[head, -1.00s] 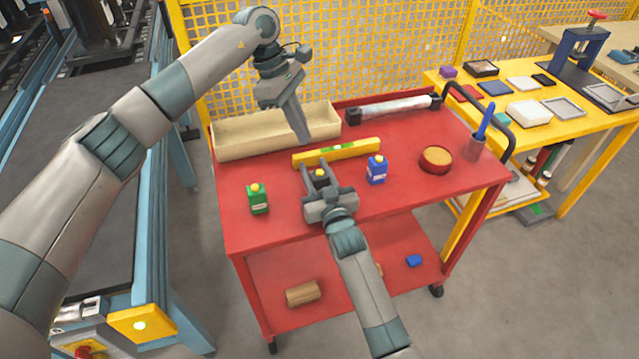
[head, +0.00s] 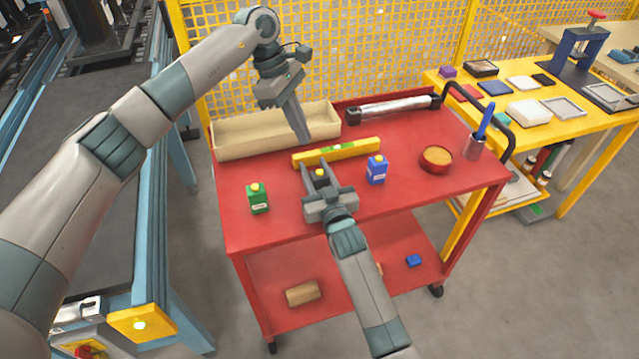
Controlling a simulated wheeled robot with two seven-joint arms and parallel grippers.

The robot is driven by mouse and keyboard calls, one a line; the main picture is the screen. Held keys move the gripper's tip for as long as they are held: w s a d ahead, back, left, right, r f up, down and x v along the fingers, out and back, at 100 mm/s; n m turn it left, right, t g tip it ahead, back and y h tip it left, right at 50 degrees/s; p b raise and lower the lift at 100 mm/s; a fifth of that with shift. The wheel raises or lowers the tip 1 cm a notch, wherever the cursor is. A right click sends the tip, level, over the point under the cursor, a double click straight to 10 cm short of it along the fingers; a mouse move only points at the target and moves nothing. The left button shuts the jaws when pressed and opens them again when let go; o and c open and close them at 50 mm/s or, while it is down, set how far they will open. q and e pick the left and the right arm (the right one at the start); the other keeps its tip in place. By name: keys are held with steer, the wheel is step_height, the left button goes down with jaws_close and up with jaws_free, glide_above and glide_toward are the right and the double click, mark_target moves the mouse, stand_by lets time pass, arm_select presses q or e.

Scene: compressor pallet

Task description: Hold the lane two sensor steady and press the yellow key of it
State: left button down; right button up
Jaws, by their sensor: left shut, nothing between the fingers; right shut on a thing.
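A small dark sensor with a yellow key on top (head: 320,173) stands on the red cart between the fingers of my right gripper (head: 322,176), which is shut on it. The gripper hides most of its body and any label. My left gripper (head: 303,138) is shut and empty, above the cart behind the yellow level and up from the dark sensor. A green sensor (head: 258,200) with a yellow key stands to the left. A blue sensor (head: 376,170) with a yellow key stands to the right. I cannot read lane marks on any of them.
A yellow spirit level (head: 360,148) lies just behind the sensors on the red cart (head: 300,225). A beige bin (head: 240,139) stands at the back left. A round red tin (head: 436,159) and a cup with a blue tool (head: 476,147) stand at the right.

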arm_select(q)
steer(key=shift+f, duration=0.1)
stand_by(0.4)
steer(key=shift+s+d+r+t+h, duration=0.35)
steer(key=shift+d+t+h, duration=0.1)
steer(key=shift+t+h, duration=0.35)
steer(key=shift+s+d+r+t+h, duration=0.35)
steer(key=shift+d+t+h, duration=0.15)
steer(key=shift+t+h, duration=0.35)
steer(key=shift+s+d+r+t+h, duration=0.25)
steer(key=shift+d+r+t+h, duration=0.15)
steer(key=shift+t+h, duration=0.4)
steer(key=shift+f, duration=0.15)
glide_above(315, 175)
steer(key=shift+s+f, duration=0.1)
steer(key=shift+f, duration=4.25)
steer(key=shift+f, duration=0.85)
